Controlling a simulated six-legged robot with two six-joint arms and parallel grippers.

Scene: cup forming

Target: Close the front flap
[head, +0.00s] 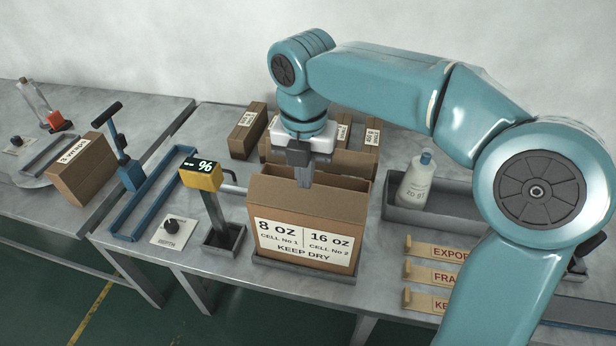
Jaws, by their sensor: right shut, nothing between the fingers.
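A brown cardboard carton (273,211) stands in a shallow dark tray (302,275) in the middle of the table. Its front carries a white label (304,244) reading 8 OZ, 16 OZ and KEEP DRY. Its top looks at least partly open, and the far side rises behind the opening. I cannot clearly make out each flap. My right gripper (304,180) points down over the carton's top, with its shut, empty fingertips at or just above the opening. Whether it touches the cardboard I cannot tell. My left gripper is not in view.
Small boxes (247,131) stand behind the carton. A yellow percent display (202,176) on a post is close on its left. Worded wooden blocks (430,274) are at front right. A blue frame (150,195) is further left.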

